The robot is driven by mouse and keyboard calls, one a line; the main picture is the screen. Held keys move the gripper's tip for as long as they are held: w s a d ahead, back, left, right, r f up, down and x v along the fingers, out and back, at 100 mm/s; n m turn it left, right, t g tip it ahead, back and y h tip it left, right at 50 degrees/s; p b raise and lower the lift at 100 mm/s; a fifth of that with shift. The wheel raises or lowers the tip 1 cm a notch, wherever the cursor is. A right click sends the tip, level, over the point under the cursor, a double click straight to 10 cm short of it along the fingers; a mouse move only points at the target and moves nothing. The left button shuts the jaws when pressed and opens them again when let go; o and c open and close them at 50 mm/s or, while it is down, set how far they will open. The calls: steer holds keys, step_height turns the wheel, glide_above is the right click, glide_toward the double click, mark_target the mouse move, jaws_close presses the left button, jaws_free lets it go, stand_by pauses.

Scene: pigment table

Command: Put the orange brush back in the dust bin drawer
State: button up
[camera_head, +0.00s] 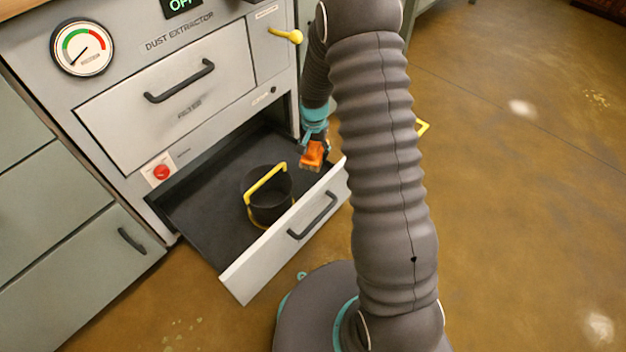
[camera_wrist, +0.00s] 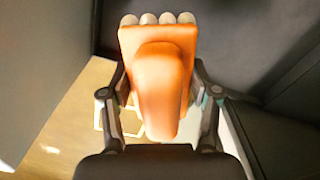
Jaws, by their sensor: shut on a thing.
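The orange brush (camera_head: 313,155) is held in my gripper (camera_head: 314,142), which is shut on it. In the head view it is over the right part of the open dust bin drawer (camera_head: 205,222). In the wrist view the brush (camera_wrist: 158,85) fills the middle between the two fingers of my gripper (camera_wrist: 160,100), with pale rounded bristle tufts at its far end. The drawer is pulled out, with a dark inside and a pale front. A dark bin with a yellow handle (camera_head: 268,200) stands in it. I cannot tell how high the brush is above the drawer floor.
The dust extractor cabinet (camera_head: 160,90) rises behind the drawer, with a gauge (camera_head: 82,47), a red button (camera_head: 161,172) and a yellow lever (camera_head: 287,35). The upper filter drawer is shut. Grey cabinets (camera_head: 60,220) stand at left. Open floor lies at right.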

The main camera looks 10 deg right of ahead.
mark_target(314, 180)
step_height(314, 180, down, 12)
steer(key=shift+f+b, duration=0.1)
steer(key=shift+b, duration=0.6)
steer(key=shift+f, duration=0.15)
steer(key=o, duration=1.2)
